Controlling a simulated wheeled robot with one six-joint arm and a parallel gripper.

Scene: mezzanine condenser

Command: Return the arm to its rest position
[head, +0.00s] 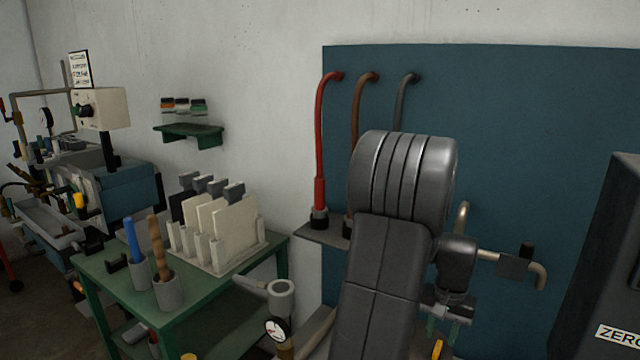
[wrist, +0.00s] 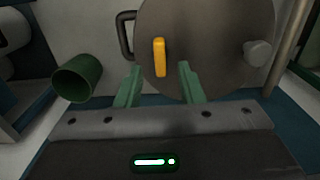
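My arm's dark grey links rise large in the middle of the head view, in front of the blue wall panel (head: 480,110). My gripper (wrist: 160,67) shows two green fingers, well apart, with nothing held between them. In the head view the gripper (head: 441,328) is small, low and just right of my arm, partly hidden by it. In the wrist view a yellow handle (wrist: 160,58) on a grey round disc (wrist: 215,40) lies in line with the gap between the fingertips. How far off it is I cannot tell.
A green table (head: 110,268) at left holds a rack of boards (head: 222,230) and a cup of tools (head: 168,292). Red (head: 320,140), brown and grey hoses hang on the panel. A dark cabinet (head: 610,260) stands at right. A green cup (wrist: 77,78) is left of the fingers.

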